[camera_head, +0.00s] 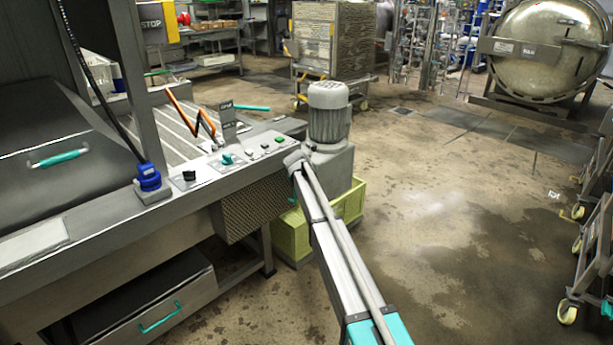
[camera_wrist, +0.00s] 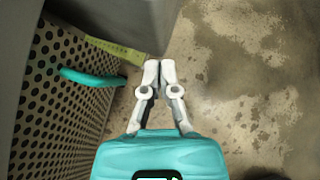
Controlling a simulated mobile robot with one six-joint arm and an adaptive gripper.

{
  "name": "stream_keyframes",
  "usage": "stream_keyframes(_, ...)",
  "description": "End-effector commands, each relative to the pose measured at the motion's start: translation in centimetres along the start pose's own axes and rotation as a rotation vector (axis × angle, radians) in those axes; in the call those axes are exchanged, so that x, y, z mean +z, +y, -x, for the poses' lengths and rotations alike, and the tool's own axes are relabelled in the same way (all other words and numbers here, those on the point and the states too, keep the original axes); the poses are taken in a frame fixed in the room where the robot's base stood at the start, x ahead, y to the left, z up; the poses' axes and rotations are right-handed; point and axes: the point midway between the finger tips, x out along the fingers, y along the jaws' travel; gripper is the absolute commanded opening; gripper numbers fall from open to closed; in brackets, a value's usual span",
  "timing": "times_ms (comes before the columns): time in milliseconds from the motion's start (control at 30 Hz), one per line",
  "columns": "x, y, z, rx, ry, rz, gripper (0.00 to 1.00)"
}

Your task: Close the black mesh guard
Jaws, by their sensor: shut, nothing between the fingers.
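The black mesh guard (camera_head: 252,207) is a dark perforated panel below the edge of the control console, beside the motor. In the wrist view the guard (camera_wrist: 45,105) fills the left side, with a teal bar handle (camera_wrist: 93,77) sticking out from it. I cannot tell how far the guard stands open. My gripper (camera_wrist: 159,72) is shut and empty, its fingertips together. It is to the right of the handle in the wrist view and looks apart from it. In the head view my arm reaches towards the guard and the gripper cannot be made out.
The grey console (camera_head: 225,160) carries knobs and buttons. A grey motor (camera_head: 329,112) stands just beyond my arm, above a yellow-green crate (camera_head: 291,236). A wheeled rack (camera_head: 594,235) stands at the right edge. The stained floor (camera_head: 450,220) between is clear.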

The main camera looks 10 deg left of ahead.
Motion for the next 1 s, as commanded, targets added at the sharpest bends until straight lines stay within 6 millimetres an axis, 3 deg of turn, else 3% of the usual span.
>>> stream_keyframes(500, 2.1, -3.9, 4.4, 0.001, -0.001, 0.001, 0.00)
stream_keyframes(1000, 2.7, -5.3, 5.6, 0.001, -0.001, 0.001, 0.00)
